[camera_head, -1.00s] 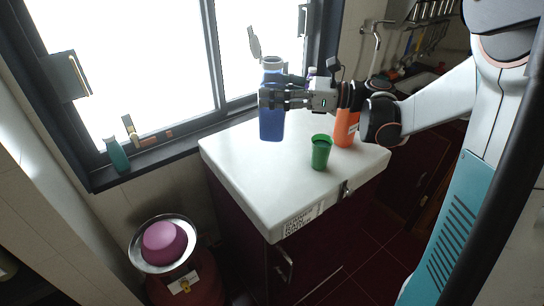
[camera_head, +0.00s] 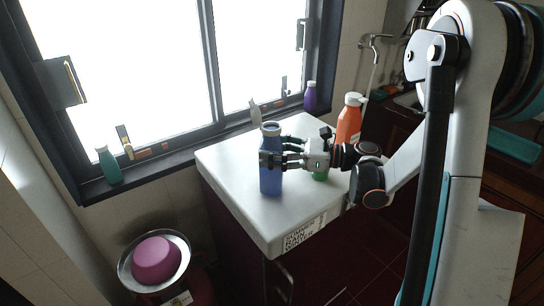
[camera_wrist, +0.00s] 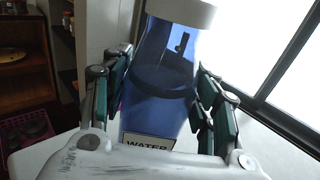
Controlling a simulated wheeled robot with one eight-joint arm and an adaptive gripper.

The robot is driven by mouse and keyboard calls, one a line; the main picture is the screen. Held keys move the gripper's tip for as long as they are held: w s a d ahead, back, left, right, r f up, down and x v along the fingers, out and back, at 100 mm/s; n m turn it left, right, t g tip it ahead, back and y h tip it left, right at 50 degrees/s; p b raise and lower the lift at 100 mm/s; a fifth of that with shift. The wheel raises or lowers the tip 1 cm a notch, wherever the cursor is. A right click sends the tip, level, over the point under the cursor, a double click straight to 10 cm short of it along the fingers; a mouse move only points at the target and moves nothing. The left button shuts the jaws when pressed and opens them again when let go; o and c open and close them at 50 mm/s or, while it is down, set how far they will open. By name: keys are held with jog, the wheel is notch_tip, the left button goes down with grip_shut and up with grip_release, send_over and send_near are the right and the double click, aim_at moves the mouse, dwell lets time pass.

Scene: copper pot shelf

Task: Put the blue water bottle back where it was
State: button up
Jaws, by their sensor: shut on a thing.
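The blue water bottle (camera_head: 271,178) is upright over the left part of the white counter (camera_head: 226,165) in the head view. My gripper (camera_head: 272,160) is shut around its upper body, coming from the right. In the wrist view the bottle (camera_wrist: 160,85) stands between my two finger pads, with its pale cap at the top and a "WATER" label low down. I cannot tell whether its base touches the counter.
An orange bottle (camera_head: 349,120) stands behind my gripper. A green cup (camera_head: 320,177) is mostly hidden below the gripper. A purple bottle (camera_head: 311,97) and a teal bottle (camera_head: 109,165) are by the window. A pink bowl (camera_head: 156,260) sits in a metal pan at lower left.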

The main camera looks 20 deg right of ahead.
jog(key=shift+f, duration=0.25)
jog(key=shift+f, duration=0.15)
jog(key=o, duration=1.5)
jog(key=shift+c, duration=0.2)
jog(key=shift+r, duration=0.2)
jog(key=p+v, duration=0.3)
jog(key=v, duration=0.9)
